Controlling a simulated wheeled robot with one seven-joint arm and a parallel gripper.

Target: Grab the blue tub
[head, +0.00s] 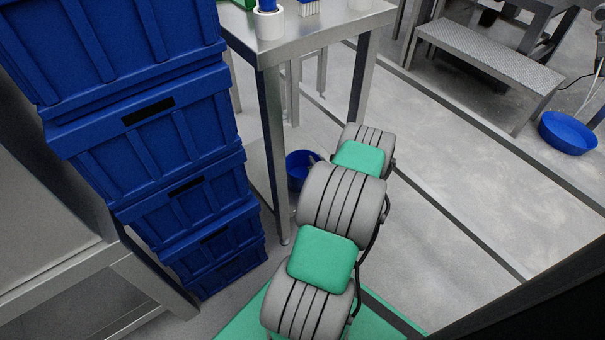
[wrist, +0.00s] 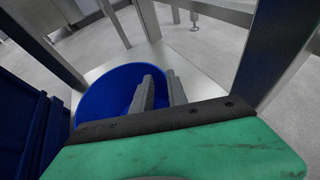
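A round blue tub (head: 300,172) is low beneath the metal table in the head view, partly hidden by my arm. In the wrist view the blue tub (wrist: 100,92) fills the left middle, on a pale metal surface. My gripper (wrist: 159,75) shows there as two grey fingers with a gap between them. They are at the tub's right side, one over its inside and the other near the outside of its rim. Blue shows in the gap; I cannot tell whether the fingers touch the rim.
Stacked blue crates (head: 150,130) stand left of my arm. The metal table (head: 270,50) has legs close to the tub. Another blue tub (head: 567,133) lies on the floor at far right, by a metal step (head: 490,58). Floor right of my arm is clear.

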